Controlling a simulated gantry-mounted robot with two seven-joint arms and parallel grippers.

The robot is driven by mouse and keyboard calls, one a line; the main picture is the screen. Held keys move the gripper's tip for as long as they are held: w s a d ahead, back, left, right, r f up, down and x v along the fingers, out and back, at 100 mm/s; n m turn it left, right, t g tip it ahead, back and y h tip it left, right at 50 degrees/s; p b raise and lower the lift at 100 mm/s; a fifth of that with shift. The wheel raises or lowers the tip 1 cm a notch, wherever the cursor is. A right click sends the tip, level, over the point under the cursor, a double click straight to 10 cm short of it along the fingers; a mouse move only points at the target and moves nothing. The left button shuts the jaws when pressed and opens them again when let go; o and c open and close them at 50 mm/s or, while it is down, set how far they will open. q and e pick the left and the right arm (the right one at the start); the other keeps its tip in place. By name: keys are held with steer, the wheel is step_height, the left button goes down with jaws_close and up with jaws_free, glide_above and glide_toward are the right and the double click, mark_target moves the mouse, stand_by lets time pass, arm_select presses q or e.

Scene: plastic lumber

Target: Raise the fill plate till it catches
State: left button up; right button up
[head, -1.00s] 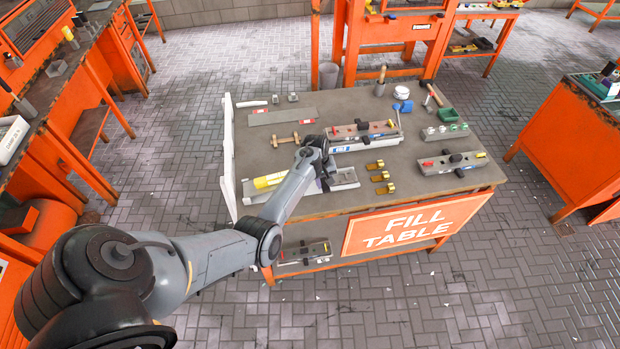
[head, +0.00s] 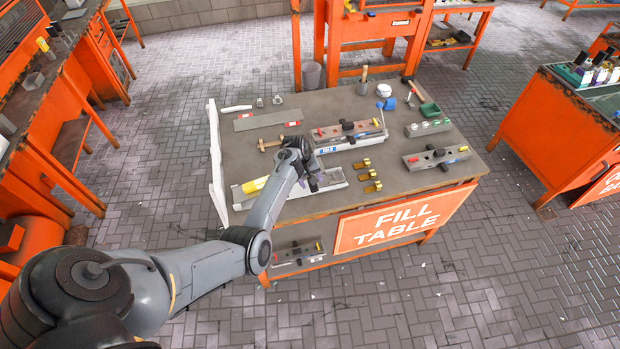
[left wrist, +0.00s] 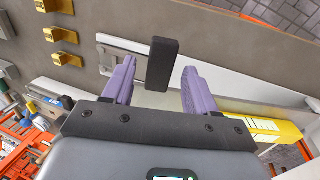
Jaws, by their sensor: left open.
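My left gripper (left wrist: 152,85) is open, its two purple fingers pointing at the bench. In the left wrist view a black upright block (left wrist: 161,64) stands between and slightly beyond the fingertips, with visible gaps to both. It is by a long pale metal tray (left wrist: 225,72); I cannot tell whether this block belongs to the fill plate. In the head view the gripper (head: 311,184) is over the tray (head: 332,181) near the bench's front edge and hides its middle. The fill plate is not clearly identifiable. My right gripper is not in view.
A yellow piece (head: 255,185) lies at the tray's left. Several brass parts (head: 369,175) sit just right of it. Block assemblies stand behind (head: 345,133) and right (head: 437,158). A white upright panel (head: 216,165) borders the bench's left.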

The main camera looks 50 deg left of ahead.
arm_select(q)
steer(key=shift+r, duration=0.1)
steer(key=v, duration=1)
steer(key=shift+r, duration=0.35)
steer(key=shift+s, duration=0.1)
